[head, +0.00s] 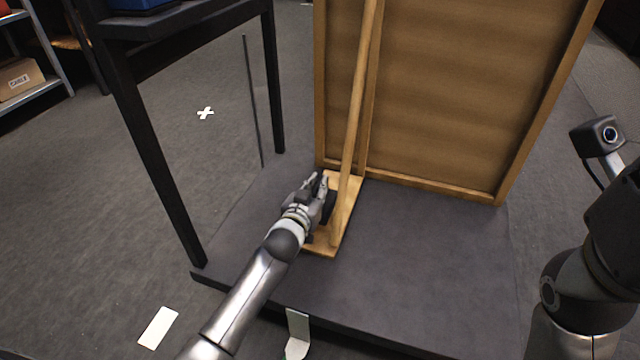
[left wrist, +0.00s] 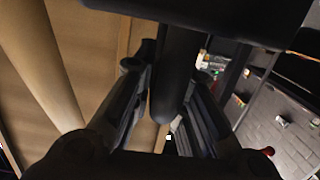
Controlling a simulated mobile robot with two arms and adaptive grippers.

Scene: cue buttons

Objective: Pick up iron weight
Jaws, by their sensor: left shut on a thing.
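The iron weight (head: 329,207) is a dark shape at the wooden foot of the brace, mostly hidden behind my left gripper (head: 319,184) in the head view. In the left wrist view a dark rounded bar of the weight (left wrist: 179,75) runs between the two fingers of my left gripper (left wrist: 170,100). The left gripper is shut on it. Whether the weight touches the wooden foot cannot be told. My right arm shows at the right edge of the head view, but its gripper fingers are not seen.
A wooden panel (head: 450,90) stands behind, with a slanted wooden brace (head: 357,100) rising close beside the gripper from a wooden foot (head: 349,188). A black table frame (head: 150,140) stands at left. The dark platform (head: 430,260) is clear to the right.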

